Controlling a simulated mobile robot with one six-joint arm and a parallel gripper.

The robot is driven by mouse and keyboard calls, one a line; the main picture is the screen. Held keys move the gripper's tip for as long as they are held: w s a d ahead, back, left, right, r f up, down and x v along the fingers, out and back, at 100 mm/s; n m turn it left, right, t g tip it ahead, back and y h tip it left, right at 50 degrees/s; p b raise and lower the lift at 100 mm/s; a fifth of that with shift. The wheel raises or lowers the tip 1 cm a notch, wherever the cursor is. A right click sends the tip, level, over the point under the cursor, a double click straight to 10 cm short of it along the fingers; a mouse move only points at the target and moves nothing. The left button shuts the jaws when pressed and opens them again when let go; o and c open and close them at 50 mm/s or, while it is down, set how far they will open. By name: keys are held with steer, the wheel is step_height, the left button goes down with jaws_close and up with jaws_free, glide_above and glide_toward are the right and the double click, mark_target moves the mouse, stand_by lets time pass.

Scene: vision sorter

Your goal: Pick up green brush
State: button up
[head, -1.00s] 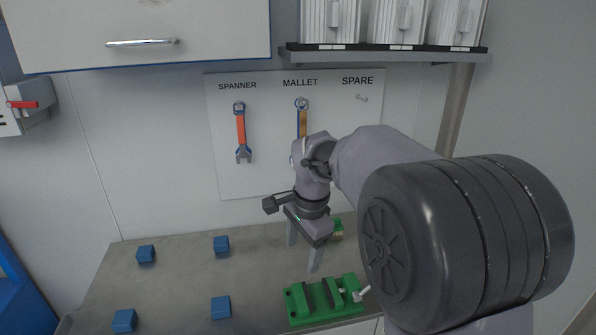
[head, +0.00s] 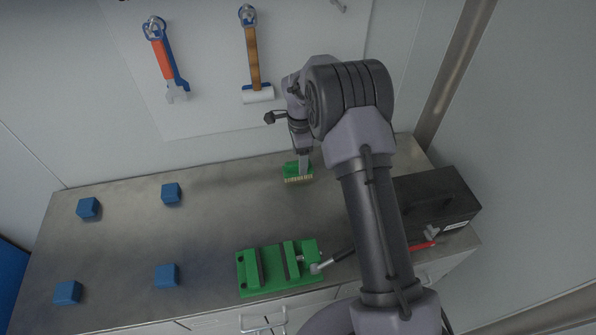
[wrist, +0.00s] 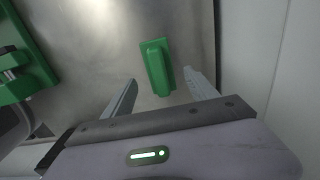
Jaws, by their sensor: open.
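The green brush (head: 297,171) lies on the metal bench toward the back, its pale bristles facing the front in the head view. In the wrist view the brush (wrist: 157,66) shows as a green block just beyond and between the fingers. My gripper (wrist: 160,88) is open with a finger to each side of the brush's line. In the head view my gripper (head: 303,163) points down at the brush, and one finger overlaps it. I cannot tell whether the fingers touch the brush.
A green vise (head: 270,268) sits at the bench's front; it also shows in the wrist view (wrist: 14,75). Several blue blocks (head: 171,194) stand on the left. A black toolbox (head: 440,205) is at the right. A spanner (head: 163,60) and a mallet (head: 253,60) hang on the back board.

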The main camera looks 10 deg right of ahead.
steer(key=f, duration=0.3)
steer(key=f+b, duration=0.1)
steer(key=f, duration=0.1)
steer(key=shift+a+f, duration=0.2)
steer(key=shift+a, duration=0.15)
steer(key=shift+r, duration=0.1)
steer(key=shift+c, duration=1.4)
jaws_close()
steer(key=shift+r, duration=0.15)
